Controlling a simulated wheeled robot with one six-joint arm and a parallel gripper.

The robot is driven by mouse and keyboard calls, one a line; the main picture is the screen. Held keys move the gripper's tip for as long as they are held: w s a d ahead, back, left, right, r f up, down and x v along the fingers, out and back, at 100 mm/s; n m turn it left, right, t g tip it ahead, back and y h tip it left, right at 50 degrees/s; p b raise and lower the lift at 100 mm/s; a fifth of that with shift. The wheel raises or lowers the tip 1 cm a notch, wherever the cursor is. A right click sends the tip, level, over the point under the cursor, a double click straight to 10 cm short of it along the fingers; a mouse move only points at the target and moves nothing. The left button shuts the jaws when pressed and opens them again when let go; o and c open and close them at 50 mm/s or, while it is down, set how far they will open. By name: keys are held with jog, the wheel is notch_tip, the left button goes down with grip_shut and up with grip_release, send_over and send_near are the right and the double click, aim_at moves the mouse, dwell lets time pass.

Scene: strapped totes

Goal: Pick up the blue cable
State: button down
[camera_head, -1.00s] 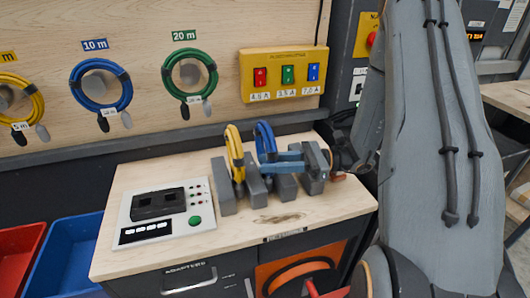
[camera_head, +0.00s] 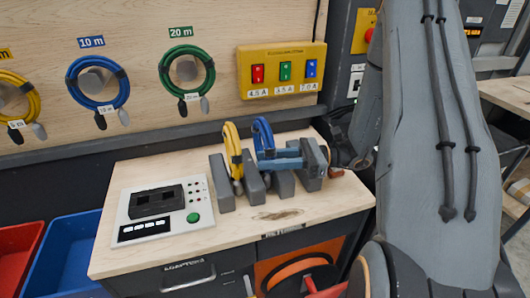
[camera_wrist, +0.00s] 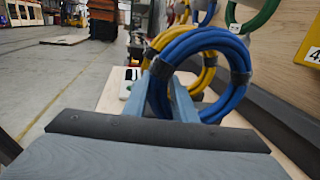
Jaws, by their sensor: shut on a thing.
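A coiled blue cable (camera_head: 263,135) stands upright in a grey slotted holder (camera_head: 283,184) on the bench. My gripper (camera_head: 264,160) reaches in from the right with light blue fingers and is shut on this coil. In the wrist view the blue coil (camera_wrist: 236,88) fills the middle, and its lower left part passes between my two fingers (camera_wrist: 168,78). The coil's lower end is hidden by the fingers and holder. Another blue coil (camera_head: 73,88) hangs on the wall under the 10 m label.
A yellow coil (camera_head: 232,146) stands in the holder just left of the blue one. A grey tester panel (camera_head: 180,228) lies at the bench's left. A yellow switch box (camera_head: 283,94) and a green coil (camera_head: 166,77) are on the wall behind. The bench front is clear.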

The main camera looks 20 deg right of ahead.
aim_at(269, 143)
jog(key=shift+r, duration=0.15)
jog(key=shift+r+b, duration=1.2)
jog(key=shift+r, duration=3.75)
